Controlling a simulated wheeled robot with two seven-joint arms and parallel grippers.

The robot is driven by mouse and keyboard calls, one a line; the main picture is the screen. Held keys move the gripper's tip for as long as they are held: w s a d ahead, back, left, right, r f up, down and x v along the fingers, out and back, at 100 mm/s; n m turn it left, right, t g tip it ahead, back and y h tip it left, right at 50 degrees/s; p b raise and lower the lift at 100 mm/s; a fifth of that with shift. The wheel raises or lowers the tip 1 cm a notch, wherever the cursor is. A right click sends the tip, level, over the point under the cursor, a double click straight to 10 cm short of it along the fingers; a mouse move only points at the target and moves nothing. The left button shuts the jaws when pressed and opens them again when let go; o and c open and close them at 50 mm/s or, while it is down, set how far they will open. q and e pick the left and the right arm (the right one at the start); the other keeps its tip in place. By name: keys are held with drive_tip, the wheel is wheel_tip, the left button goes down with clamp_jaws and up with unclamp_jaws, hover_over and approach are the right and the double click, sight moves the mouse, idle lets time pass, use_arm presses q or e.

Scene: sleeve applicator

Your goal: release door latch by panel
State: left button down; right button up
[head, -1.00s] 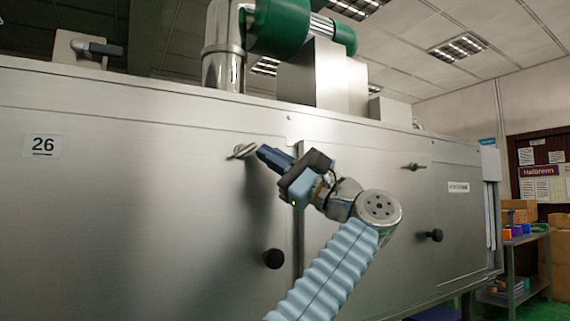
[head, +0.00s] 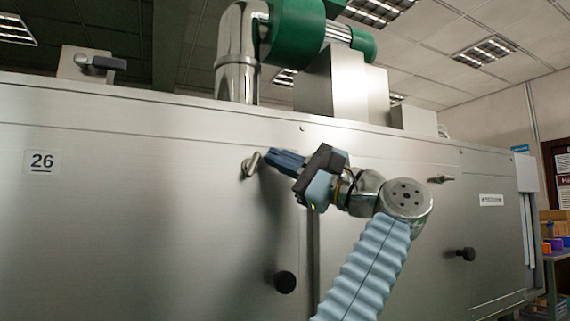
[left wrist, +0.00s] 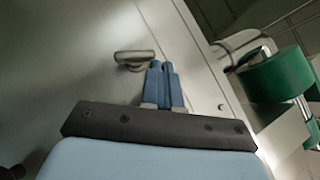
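The door latch (head: 251,164) is a small metal turn handle on the steel panel front (head: 130,190), right of the number 26 label. In the head view it stands tilted, close to upright. My left gripper (head: 273,159) is at its right side, with its blue fingers close together and nothing visible between them. In the left wrist view the latch (left wrist: 134,57) lies just left of the fingertips (left wrist: 161,66). Whether they touch I cannot tell. My right gripper is not in view.
A second latch (head: 441,179) and a black knob (head: 466,254) are on the door further right. Another black knob (head: 285,282) sits below my left gripper. Green-covered piping (head: 295,28) stands above the cabinet. A shelf with boxes is at the far right.

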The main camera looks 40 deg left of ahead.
use_arm(q)
drive_tip(key=shift+s+r, duration=0.2)
drive_tip(key=shift+r, duration=0.4)
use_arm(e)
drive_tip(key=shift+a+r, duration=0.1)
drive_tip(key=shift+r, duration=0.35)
use_arm(q)
drive_tip(key=shift+s+a+r+p, duration=0.15)
drive_tip(key=shift+r+p, duration=0.1)
drive_tip(key=shift+p, duration=0.15)
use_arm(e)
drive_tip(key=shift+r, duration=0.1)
